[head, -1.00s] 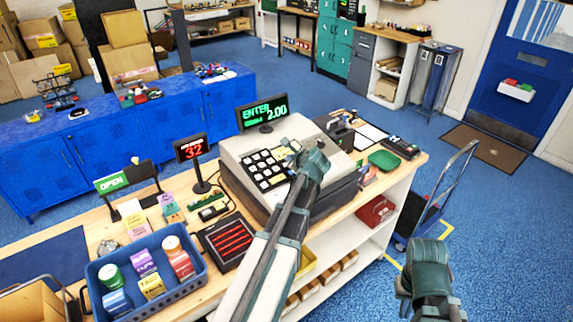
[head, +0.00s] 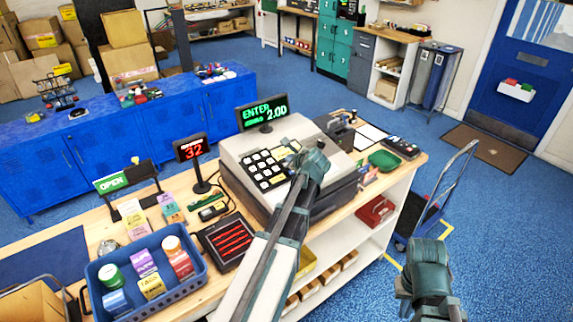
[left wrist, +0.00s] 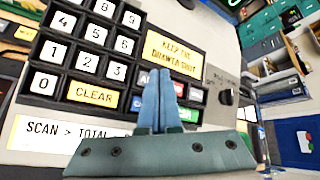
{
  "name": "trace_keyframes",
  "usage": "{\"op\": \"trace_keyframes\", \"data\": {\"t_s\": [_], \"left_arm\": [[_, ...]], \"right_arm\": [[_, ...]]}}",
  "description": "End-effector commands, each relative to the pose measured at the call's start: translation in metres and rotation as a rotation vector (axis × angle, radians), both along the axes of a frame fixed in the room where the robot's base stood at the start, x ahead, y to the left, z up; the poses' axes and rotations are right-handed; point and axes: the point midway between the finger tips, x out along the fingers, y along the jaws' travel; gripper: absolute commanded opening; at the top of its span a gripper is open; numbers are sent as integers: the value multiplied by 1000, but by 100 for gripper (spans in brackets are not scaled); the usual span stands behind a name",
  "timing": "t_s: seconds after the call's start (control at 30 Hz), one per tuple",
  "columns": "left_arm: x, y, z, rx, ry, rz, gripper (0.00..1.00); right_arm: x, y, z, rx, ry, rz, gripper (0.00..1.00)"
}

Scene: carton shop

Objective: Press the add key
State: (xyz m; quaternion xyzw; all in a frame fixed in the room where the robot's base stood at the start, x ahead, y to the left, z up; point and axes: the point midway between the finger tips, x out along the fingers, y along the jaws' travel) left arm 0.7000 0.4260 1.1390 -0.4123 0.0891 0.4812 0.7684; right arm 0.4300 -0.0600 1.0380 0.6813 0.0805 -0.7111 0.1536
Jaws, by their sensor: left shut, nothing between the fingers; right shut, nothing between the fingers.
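The cash register (head: 330,190) stands on the counter, its white number keys (head: 262,168) facing me. My left gripper (head: 296,160) is shut and empty, its fingertips over the right part of the keypad. In the left wrist view the closed blue fingers (left wrist: 158,90) stand in front of a dark key (left wrist: 147,80) whose label is partly covered and seems to start with A. A red key (left wrist: 195,94) and a green key (left wrist: 187,115) lie to the right. Whether the fingertips touch a key I cannot tell. My right gripper (head: 427,270) is shut and empty, out beyond the counter.
The green display (head: 264,113) reads ENTER and 2.00; a smaller red display (head: 190,148) reads 32. A blue basket of goods (head: 190,286) stands at the counter's front left. A hand cart (head: 430,215) stands right of the counter, over open blue floor.

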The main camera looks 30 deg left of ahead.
Motion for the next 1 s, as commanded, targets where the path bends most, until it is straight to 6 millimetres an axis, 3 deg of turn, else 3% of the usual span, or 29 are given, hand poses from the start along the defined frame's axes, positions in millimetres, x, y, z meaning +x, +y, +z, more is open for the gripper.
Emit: {"op": "trace_keyframes", "data": {"t_s": [1.0], "left_arm": [[1, 2, -12, 0, 0, 0, 0]], "right_arm": [[0, 0, -12, 0, 0, 0, 0]]}}
